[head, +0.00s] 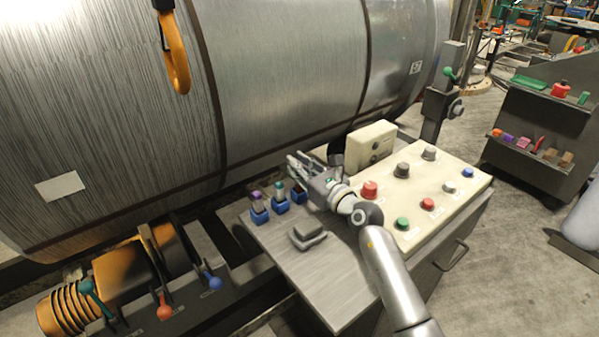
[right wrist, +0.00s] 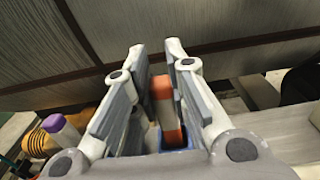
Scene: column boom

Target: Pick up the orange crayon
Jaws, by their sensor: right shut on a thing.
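The orange crayon (right wrist: 162,95), with a pale band around it, stands between the fingers of my right gripper in the right wrist view. Its lower end meets a blue holder (right wrist: 180,140); I cannot tell whether it is still seated in it. My right gripper (head: 296,166) is shut on the crayon, over the right end of a row of blue holders on the grey tabletop (head: 330,285). Its fingers hide the crayon in the head view. My left gripper is out of view.
A purple-topped crayon (head: 257,196) and a teal one (head: 280,188) stand in holders to the left. A dark grey block (head: 307,236) lies in front. A cream button panel (head: 440,200) is at right; a large metal drum (head: 290,70) rises behind.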

